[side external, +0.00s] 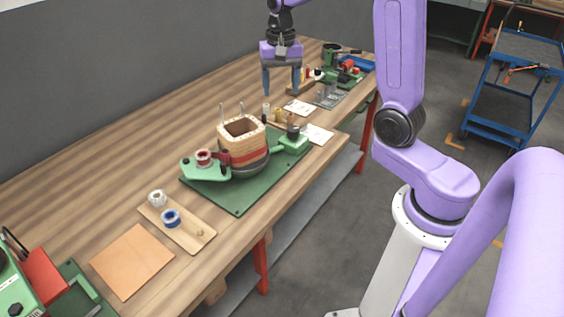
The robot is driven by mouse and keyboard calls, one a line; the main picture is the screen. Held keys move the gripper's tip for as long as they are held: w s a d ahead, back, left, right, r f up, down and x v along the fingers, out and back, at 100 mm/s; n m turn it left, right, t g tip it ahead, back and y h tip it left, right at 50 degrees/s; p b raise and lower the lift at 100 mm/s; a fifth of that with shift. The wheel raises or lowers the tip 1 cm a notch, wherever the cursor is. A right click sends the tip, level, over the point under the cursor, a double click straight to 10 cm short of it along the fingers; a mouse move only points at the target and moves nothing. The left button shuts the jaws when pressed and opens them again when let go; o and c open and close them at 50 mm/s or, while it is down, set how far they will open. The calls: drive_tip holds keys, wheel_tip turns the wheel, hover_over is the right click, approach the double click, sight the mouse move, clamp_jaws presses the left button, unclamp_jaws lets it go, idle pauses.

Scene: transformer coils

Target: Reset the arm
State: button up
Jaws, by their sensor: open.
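My gripper (282,82) hangs from my purple arm at the upper middle of the side external view. Its two grey-blue fingers point down, are apart and have nothing between them. It appears to be in the air above the far part of the wooden workbench (85,185), beyond the coil. The coil (241,142), a tan square-topped winding with a red band, stands on a green base plate (238,202). Two thin metal rods stick up by its top. My gripper is apart from the coil.
A small wooden board (190,232) holds a white spool (157,198) and a blue-ringed spool (171,218). A tan sheet (132,261) lies nearer. Green-and-red equipment (38,275) stands at the lower left. Small bottles, papers and tools crowd the far end. A blue cart (515,88) stands right.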

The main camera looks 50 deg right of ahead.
drive_tip(key=s+a+n, duration=0.5)
drive_tip(key=a, duration=0.2)
drive_tip(key=s+a+n, duration=0.3)
drive_tip(key=s+n, duration=0.5)
drive_tip(key=s, duration=0.3)
drive_tip(key=s+a+f+n, duration=0.1)
drive_tip(key=s+a+n, duration=0.2)
drive_tip(key=s+n, duration=0.5)
drive_tip(key=s, duration=0.3)
drive_tip(key=shift+s+f, duration=0.2)
drive_tip(key=shift+s, duration=0.05)
drive_tip(key=shift+a, duration=0.1)
